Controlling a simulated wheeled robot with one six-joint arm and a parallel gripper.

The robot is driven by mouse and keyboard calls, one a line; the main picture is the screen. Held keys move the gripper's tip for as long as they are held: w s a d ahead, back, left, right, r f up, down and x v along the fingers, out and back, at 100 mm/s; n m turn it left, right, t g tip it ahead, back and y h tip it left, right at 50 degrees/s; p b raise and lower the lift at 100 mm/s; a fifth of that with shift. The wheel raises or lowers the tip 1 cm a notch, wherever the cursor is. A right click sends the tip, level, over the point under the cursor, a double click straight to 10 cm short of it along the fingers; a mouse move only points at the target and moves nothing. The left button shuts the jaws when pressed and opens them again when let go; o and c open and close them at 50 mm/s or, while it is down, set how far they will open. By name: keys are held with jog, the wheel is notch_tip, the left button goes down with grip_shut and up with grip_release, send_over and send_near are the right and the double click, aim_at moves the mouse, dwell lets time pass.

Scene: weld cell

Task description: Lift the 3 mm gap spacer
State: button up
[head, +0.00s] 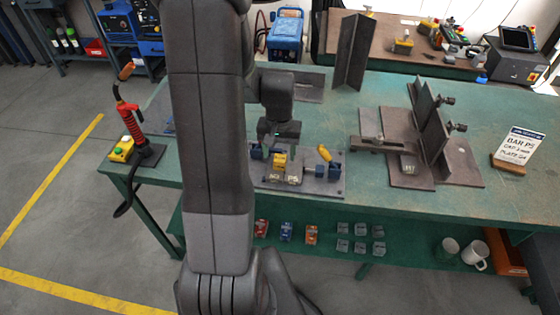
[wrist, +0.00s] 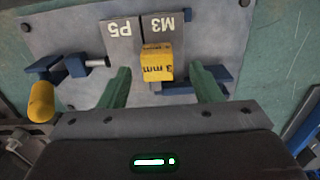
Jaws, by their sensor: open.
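The 3 mm gap spacer is a yellow block marked "3 mm" (wrist: 157,64). In the head view the spacer (head: 280,160) stands on the grey fixture plate (head: 333,188) on the green bench. My gripper (wrist: 162,76) is open, with one green finger on each side of the spacer and a visible gap on both sides. In the head view my gripper (head: 281,135) is just above and behind the spacer.
A blue clamp with a yellow handle (wrist: 41,102) is close to my gripper's left in the wrist view; blue blocks (wrist: 215,78) flank the spacer. Steel plates (head: 410,180) stand to the right on the bench. A red torch (head: 130,118) is at the left edge.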

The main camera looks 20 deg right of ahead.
jog(key=shift+s+f, duration=0.1)
jog(key=shift+f, duration=1.35)
jog(key=c, duration=1.1)
jog(key=shift+d+r, duration=0.1)
jog(key=shift+r, duration=0.05)
